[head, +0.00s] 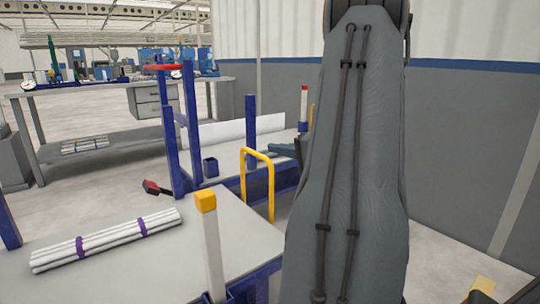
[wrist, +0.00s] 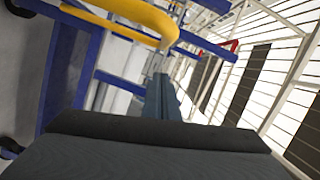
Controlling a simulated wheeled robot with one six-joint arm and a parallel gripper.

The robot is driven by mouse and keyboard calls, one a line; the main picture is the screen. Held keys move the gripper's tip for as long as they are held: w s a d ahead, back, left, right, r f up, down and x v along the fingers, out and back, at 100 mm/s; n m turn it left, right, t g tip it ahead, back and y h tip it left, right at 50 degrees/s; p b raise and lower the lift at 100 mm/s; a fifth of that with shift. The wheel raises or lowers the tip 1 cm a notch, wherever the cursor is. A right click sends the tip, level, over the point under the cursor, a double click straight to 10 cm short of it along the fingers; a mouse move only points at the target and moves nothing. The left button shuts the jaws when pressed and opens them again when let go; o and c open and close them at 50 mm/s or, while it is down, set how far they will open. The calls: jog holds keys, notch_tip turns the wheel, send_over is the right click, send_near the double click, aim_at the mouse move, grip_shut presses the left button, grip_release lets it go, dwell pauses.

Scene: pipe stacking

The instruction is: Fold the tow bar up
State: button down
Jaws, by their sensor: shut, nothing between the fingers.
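A yellow hooped bar (head: 258,155) stands upright at the near end of a blue cart (head: 228,182). It may be the tow bar, but I cannot tell for sure. In the wrist view a yellow curved bar (wrist: 130,14) crosses the top left, close to my gripper. My gripper (wrist: 160,80) is shut and empty, its fingers pointing toward that bar; I cannot tell if they touch. In the head view only a bit of my gripper (head: 283,148) shows, just right of the hoop; my arm hides the rest.
A near table (head: 215,235) holds white pipes (head: 105,240) bound with purple bands. A yellow-capped post (head: 211,245) stands at its right edge. A red-and-black piece (head: 155,187) sticks out beside the cart. A grey workbench (head: 95,145) stands at back left. A grey wall (head: 460,150) bounds the right.

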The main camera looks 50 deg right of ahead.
jog(key=s+p, duration=0.2)
jog(key=s, duration=0.8)
jog(key=shift+d+r, duration=0.25)
jog(key=shift+d, duration=0.15)
